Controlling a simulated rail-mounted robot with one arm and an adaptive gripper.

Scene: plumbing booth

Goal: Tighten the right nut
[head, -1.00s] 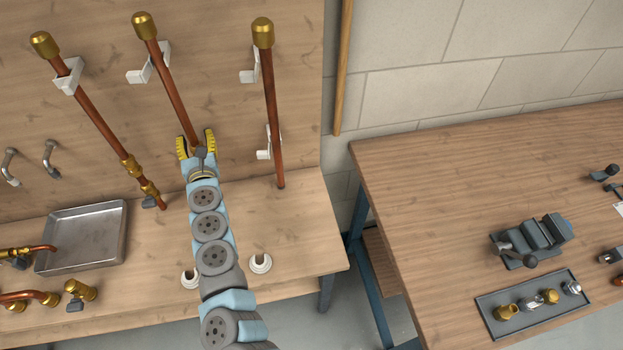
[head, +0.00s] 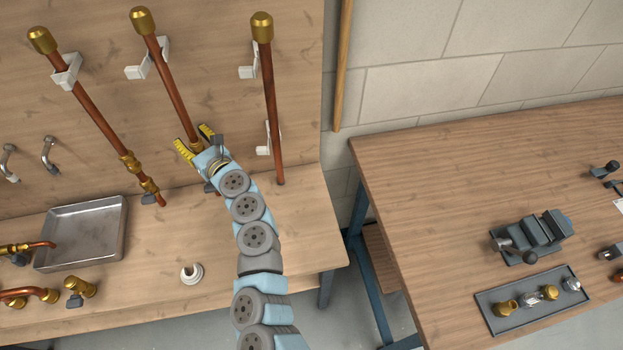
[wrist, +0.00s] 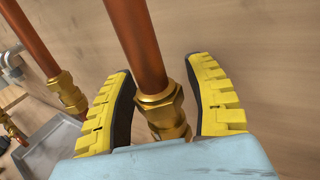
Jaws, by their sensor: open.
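My gripper (head: 193,144) is open around the lower part of the middle copper pipe (head: 168,78), with one yellow finger on each side. In the wrist view my gripper (wrist: 164,92) has a brass fitting with a hex nut (wrist: 160,98) between its dark pads. The fitting's lower end is hidden behind my wrist. Another copper pipe to the left carries brass fittings (head: 130,163), also in the wrist view (wrist: 68,92).
A right-hand copper pipe (head: 269,95) stands close to my arm, in white clips (head: 264,149). A metal tray (head: 83,234) lies on the bench at left, near brass valves (head: 80,291). A second table (head: 450,190) with a vise (head: 530,236) stands at right.

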